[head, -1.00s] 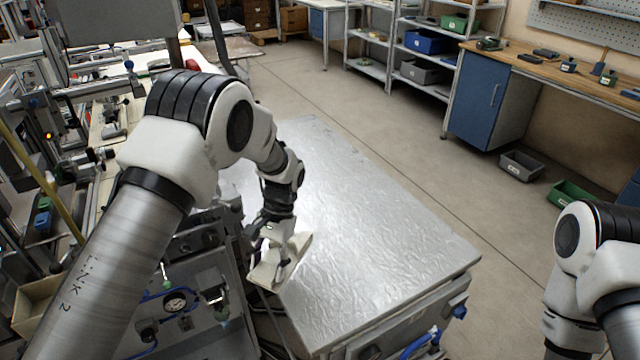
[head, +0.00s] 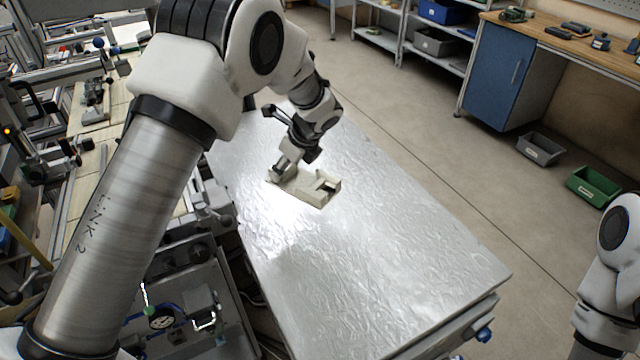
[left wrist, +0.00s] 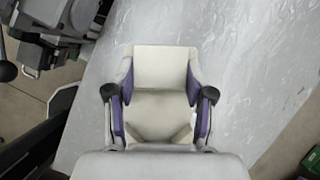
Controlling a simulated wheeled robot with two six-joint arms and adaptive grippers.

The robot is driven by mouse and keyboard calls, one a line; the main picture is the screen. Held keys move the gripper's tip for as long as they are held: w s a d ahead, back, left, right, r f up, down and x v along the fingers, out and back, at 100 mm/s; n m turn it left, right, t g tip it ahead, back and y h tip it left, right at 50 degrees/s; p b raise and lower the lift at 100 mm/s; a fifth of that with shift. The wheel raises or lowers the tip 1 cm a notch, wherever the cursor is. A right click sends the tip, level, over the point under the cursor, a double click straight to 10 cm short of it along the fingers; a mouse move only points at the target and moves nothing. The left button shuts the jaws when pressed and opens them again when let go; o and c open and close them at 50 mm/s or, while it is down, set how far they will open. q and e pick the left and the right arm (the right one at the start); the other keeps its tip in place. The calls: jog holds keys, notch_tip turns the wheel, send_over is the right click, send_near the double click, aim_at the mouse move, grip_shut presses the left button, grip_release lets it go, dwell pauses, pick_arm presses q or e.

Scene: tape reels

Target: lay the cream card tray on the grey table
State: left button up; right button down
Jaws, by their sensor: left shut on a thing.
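The cream card tray (head: 310,187) is held over the grey table (head: 370,260), toward its far left part. My left gripper (head: 282,172) is shut on the tray. In the left wrist view the tray (left wrist: 160,64) sits between the two dark-tipped fingers of the gripper (left wrist: 158,95), with purple pads against its sides. The table's shiny, wrinkled top (left wrist: 245,60) lies beyond it. I cannot tell whether the tray touches the table or hangs just above it. My right gripper is out of view; only part of my right arm shows at the right edge.
The rest of the grey tabletop is bare. Machinery with a gauge (head: 162,318) stands along the table's left side. A blue cabinet (head: 497,88), a grey bin (head: 540,148) and a green bin (head: 596,186) stand across the open floor at right.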

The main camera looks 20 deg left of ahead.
pick_arm(q)
jog(key=w+a+r+m+t+b, duration=0.2)
jog(key=w+a+m, duration=0.1)
jog(key=m+h+b, duration=0.1)
jog(key=m+b, duration=0.1)
jog(key=b, duration=0.8)
send_over(275, 195)
jog(key=s+d, duration=0.1)
jog(key=d, duration=0.1)
notch_tip(275, 195, down, 7)
jog(key=f, duration=0.6)
jog(key=f+b, duration=0.1)
jog(key=f, duration=0.2)
jog(key=shift+a+f, duration=0.15)
jog(key=shift+a, duration=0.1)
jog(key=shift+s, duration=0.1)
jog(key=o, duration=1.2)
jog(key=shift+f, duration=0.1)
jog(key=shift+d+r, duration=0.15)
jog(key=shift+r, duration=0.35)
jog(key=v, duration=1.1)
jog(key=shift+s+p, duration=0.25)
jog(key=shift+p, duration=0.15)
